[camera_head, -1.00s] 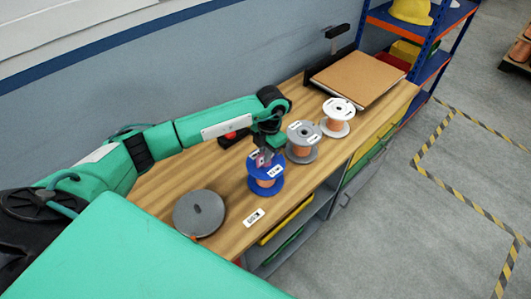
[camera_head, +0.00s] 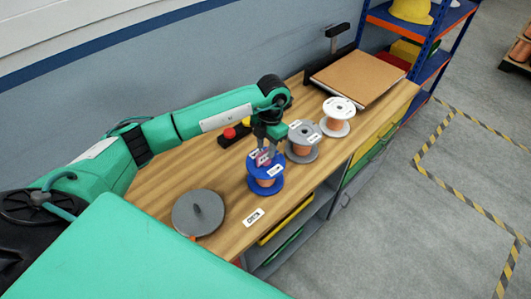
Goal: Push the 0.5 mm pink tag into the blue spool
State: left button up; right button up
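The blue spool (camera_head: 265,184) stands upright on the wooden bench, wound with copper-coloured wire and carrying white labels on its top flange. My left gripper (camera_head: 264,153) comes down over the top of this spool. It is shut on the pink tag (camera_head: 263,158), which is at the spool's top, near its centre. I cannot tell how far the tag sits in the spool, because the fingers partly hide it. My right gripper is not in view.
A grey spool (camera_head: 302,143) and a white spool (camera_head: 338,117) stand to the right of the blue one. A grey disc (camera_head: 198,212) lies at left and a white label (camera_head: 253,217) near the front edge. A red-button box (camera_head: 230,133) is behind.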

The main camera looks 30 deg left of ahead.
pick_arm(q)
notch_tip(320, 180, up, 11)
jog(key=w+b, duration=0.1)
jog(key=b, duration=0.1)
jog(key=shift+w+d, duration=0.15)
jog(key=shift+d, duration=0.1)
jog(key=shift+f, duration=0.2)
